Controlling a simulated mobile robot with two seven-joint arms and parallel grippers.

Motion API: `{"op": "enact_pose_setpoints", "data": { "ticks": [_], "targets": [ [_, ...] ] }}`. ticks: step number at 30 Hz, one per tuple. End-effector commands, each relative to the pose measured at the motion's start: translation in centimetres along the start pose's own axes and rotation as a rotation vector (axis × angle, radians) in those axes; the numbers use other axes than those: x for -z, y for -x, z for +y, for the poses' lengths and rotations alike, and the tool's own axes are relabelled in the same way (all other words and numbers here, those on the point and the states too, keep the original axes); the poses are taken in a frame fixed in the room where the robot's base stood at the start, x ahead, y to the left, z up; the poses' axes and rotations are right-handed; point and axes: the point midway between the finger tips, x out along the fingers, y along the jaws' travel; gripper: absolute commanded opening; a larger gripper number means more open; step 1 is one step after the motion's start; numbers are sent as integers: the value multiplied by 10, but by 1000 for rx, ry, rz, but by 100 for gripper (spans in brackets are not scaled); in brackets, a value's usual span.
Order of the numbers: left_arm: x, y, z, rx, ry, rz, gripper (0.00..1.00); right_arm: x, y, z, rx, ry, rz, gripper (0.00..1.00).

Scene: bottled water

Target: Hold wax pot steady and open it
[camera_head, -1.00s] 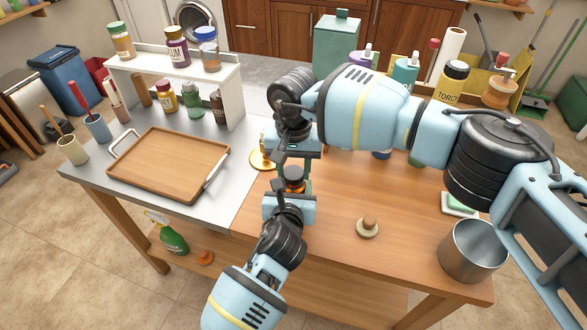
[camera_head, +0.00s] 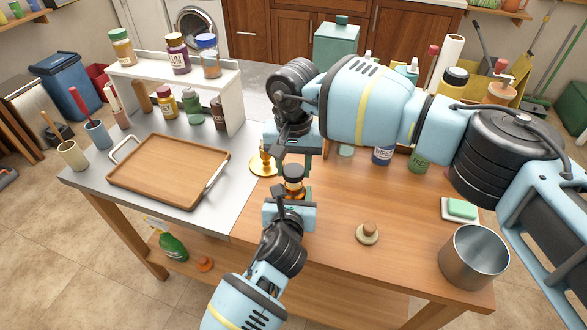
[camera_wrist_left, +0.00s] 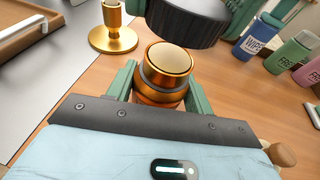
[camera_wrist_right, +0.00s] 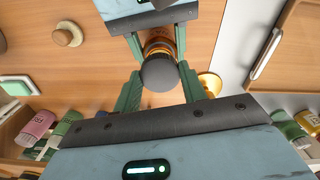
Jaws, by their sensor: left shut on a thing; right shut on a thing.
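The wax pot (camera_head: 293,191) is a small amber jar with a dark band and a golden top, upright over the wooden table. My left gripper (camera_head: 290,204) is shut around its body; the left wrist view shows the pot (camera_wrist_left: 166,68) between the green fingers. The dark round lid (camera_wrist_left: 187,25) is apart from the pot, just above it. My right gripper (camera_wrist_right: 162,84) is shut on the lid, which shows in the right wrist view (camera_wrist_right: 159,75) with the amber pot (camera_wrist_right: 160,48) behind it.
A brass candlestick (camera_wrist_left: 114,38) stands close to the pot. A wooden tray (camera_head: 165,168) lies to the left. A wooden-knobbed piece (camera_head: 368,232), a steel pot (camera_head: 473,253) and a green soap dish (camera_head: 460,208) are to the right. Bottles, including a blue one (camera_head: 382,156), stand behind.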

Motion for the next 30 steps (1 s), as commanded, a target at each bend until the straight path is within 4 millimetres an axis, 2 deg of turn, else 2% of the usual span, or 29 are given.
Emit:
{"op": "enact_pose_setpoints", "data": {
  "ticks": [6, 13, 14, 15, 19, 30],
  "targets": [
    [1, 0, 0, 0, 0, 1, 0, 0, 24, 0, 0, 0, 1, 14],
    [1, 0, 0, 0, 0, 1, 0, 0, 25, 0, -1, 1, 0, 14],
    [1, 0, 0, 0, 0, 1, 55, 0, 25, 0, -1, 1, 0, 14],
    [1, 0, 0, 0, 0, 1, 60, 0, 25, 0, -1, 1, 0, 14],
    [0, 0, 0, 0, 0, 1, 77, 0, 25, 0, -1, 1, 0, 14],
    [0, 5, 0, 0, -1, 0, 77, 0, 29, 0, 0, 1, 4, 14]
  ]
}}
